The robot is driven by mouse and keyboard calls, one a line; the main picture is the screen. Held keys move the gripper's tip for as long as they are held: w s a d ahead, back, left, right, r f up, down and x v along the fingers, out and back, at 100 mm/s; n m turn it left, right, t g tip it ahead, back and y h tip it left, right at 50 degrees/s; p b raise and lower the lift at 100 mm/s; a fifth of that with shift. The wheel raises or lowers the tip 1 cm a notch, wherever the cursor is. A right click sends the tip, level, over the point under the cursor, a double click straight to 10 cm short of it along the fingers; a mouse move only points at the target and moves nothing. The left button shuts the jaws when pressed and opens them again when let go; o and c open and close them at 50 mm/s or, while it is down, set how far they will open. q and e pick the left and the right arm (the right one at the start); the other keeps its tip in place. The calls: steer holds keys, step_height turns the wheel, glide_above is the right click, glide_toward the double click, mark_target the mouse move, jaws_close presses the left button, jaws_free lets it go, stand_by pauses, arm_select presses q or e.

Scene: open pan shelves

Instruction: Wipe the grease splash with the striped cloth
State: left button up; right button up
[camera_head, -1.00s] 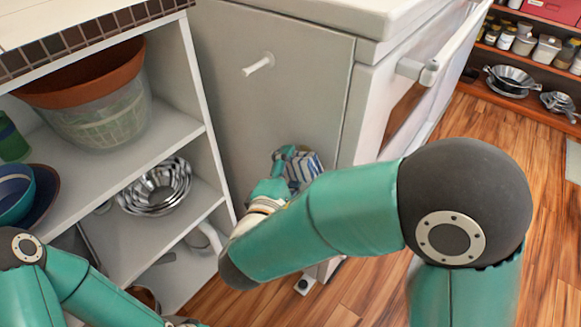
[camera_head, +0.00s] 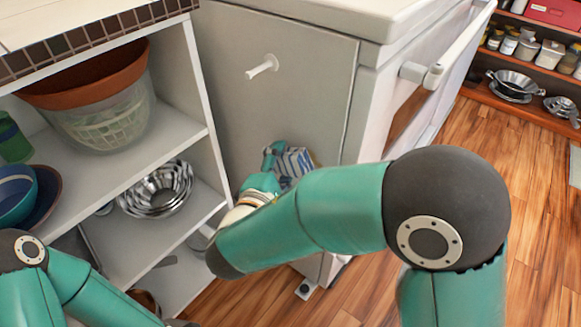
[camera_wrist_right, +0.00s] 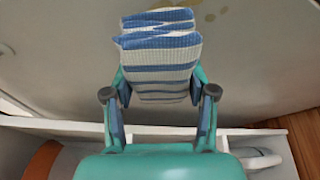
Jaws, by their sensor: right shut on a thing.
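The striped cloth (camera_wrist_right: 160,60), blue and white and folded, is held in my right gripper (camera_wrist_right: 159,88), whose fingers are shut on it from both sides. In the head view the cloth (camera_head: 295,162) is partly hidden by my right gripper (camera_head: 272,160) and arm, in front of the light side panel (camera_head: 285,105) of the cooker. I cannot tell whether the cloth touches the panel. My left arm shows at the lower left; its gripper is out of view.
A white knob (camera_head: 262,67) sticks out of the panel above the cloth. Open shelves stand close on the left, with a large pot (camera_head: 105,110), nested metal bowls (camera_head: 160,190) and a blue bowl (camera_head: 15,195). Wooden floor (camera_head: 535,200) is clear at the right.

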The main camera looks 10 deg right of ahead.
mark_target(312, 168)
steer(key=shift+w+a+r+p, duration=0.15)
steer(key=shift+w+a+p, duration=0.05)
steer(key=shift+w+a, duration=0.8)
steer(key=shift+w+a+r+p, duration=0.15)
steer(key=shift+w+a, duration=0.5)
steer(key=shift+w, duration=0.5)
steer(key=shift+w+d+b, duration=0.3)
steer(key=shift+w+d, duration=0.25)
steer(key=shift+d, duration=0.2)
steer(key=shift+s+d+b, duration=0.7)
steer(key=shift+s, duration=0.3)
steer(key=shift+s+d+b, duration=0.55)
steer(key=shift+s+d, duration=0.4)
steer(key=shift+s, duration=0.25)
steer(key=shift+s+d+b, duration=0.65)
steer(key=shift+s+d, duration=0.25)
steer(key=shift+s, duration=0.25)
steer(key=shift+s+d, duration=0.85)
steer(key=shift+s, duration=0.2)
